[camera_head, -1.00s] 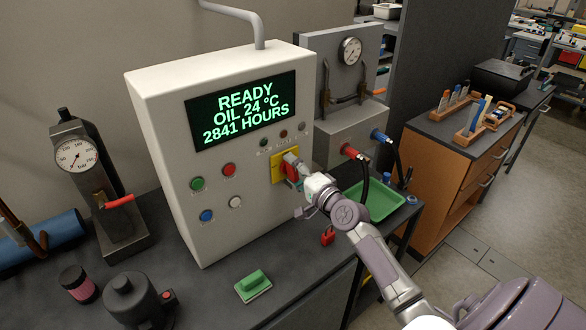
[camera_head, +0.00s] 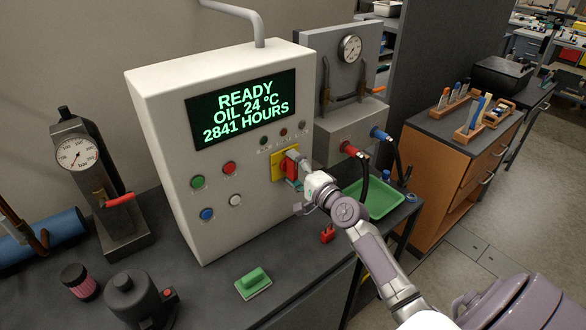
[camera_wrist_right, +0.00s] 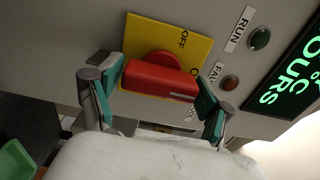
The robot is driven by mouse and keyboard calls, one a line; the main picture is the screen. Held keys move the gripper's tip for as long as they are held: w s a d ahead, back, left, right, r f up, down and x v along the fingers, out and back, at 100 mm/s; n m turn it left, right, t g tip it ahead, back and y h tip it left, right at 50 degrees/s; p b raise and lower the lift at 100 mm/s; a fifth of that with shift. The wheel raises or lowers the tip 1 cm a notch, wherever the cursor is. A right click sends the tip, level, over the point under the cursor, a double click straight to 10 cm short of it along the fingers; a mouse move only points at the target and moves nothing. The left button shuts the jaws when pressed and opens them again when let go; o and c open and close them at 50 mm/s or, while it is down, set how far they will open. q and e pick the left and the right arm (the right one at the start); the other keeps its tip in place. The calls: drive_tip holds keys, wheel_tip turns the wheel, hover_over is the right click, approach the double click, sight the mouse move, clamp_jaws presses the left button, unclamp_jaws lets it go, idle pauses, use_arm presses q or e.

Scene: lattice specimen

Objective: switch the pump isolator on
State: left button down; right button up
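The pump isolator is a red rotary handle (camera_head: 287,167) on a yellow plate (camera_head: 278,174), low on the right part of the white cabinet's front. In the right wrist view the red handle (camera_wrist_right: 160,80) lies across the yellow plate (camera_wrist_right: 195,45), with the word OFF above it. My right gripper (camera_head: 299,169) is at the handle. In the wrist view its two teal-padded fingers (camera_wrist_right: 160,90) stand wide apart, one by each end of the handle. I cannot tell whether they touch it. My left gripper is out of view.
The cabinet's screen (camera_head: 242,108) reads READY, OIL 24 °C, 2841 HOURS. Several push buttons sit left of the isolator.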

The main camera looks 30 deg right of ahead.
drive_tip(key=shift+o, duration=0.7)
drive_tip(key=shift+s, duration=0.1)
drive_tip(key=shift+s+f, duration=0.1)
drive_tip(key=shift+s, duration=0.25)
drive_tip(key=s, duration=1.1)
drive_tip(key=shift+d, duration=0.45)
idle(1.0)
